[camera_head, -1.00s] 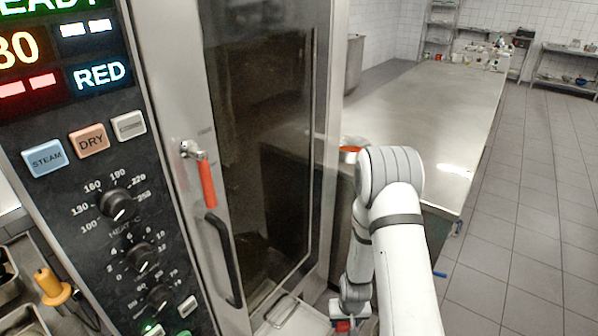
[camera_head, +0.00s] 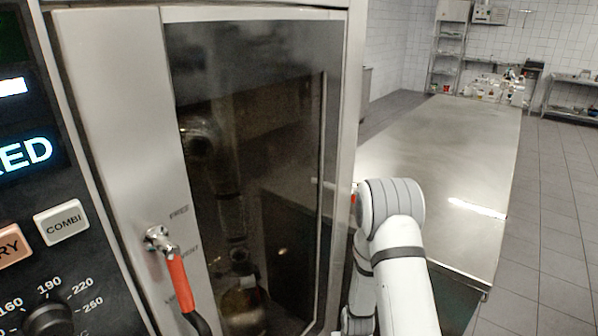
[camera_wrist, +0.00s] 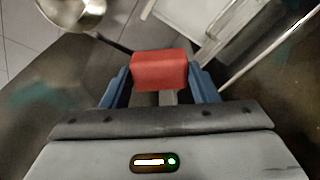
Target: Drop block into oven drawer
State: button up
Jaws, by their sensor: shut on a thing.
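A red block (camera_wrist: 159,70) sits between the two blue fingers of my gripper (camera_wrist: 158,82) in the wrist view, and the fingers are shut on it. The oven (camera_head: 105,90) fills the left and middle of the head view, with its dark glass door (camera_head: 255,150) shut and a red-handled latch (camera_head: 178,282) on the front. The oven drawer is out of the head view. A pale, flat metal part (camera_wrist: 200,22) shows ahead of the block in the wrist view; I cannot tell whether it is the drawer. My gripper is below the head view's lower edge.
A long steel worktable (camera_head: 440,150) stands right of the oven, close to my arm. A round metal pan (camera_wrist: 72,12) and a thin metal rod (camera_wrist: 268,45) show in the wrist view. Tiled floor (camera_head: 550,210) is clear at the right.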

jog(key=shift+w+a+f+b, duration=0.1)
jog(key=shift+w+f+b, duration=0.1)
jog(key=shift+f+b, duration=0.4)
jog(key=a+f+n+b, duration=0.4)
jog(key=a+f+b, duration=0.3)
jog(key=b, duration=1.1)
jog(key=a+f+n+y+b, duration=0.1)
jog(key=a+f+n+b, duration=0.3)
jog(key=f+b, duration=0.9)
jog(key=w+a+b, duration=0.1)
jog(key=a+b, duration=0.1)
jog(key=b, duration=0.3)
jog(key=shift+a+f+b, duration=0.15)
jog(key=shift+a+b, duration=0.2)
jog(key=o, duration=1.1)
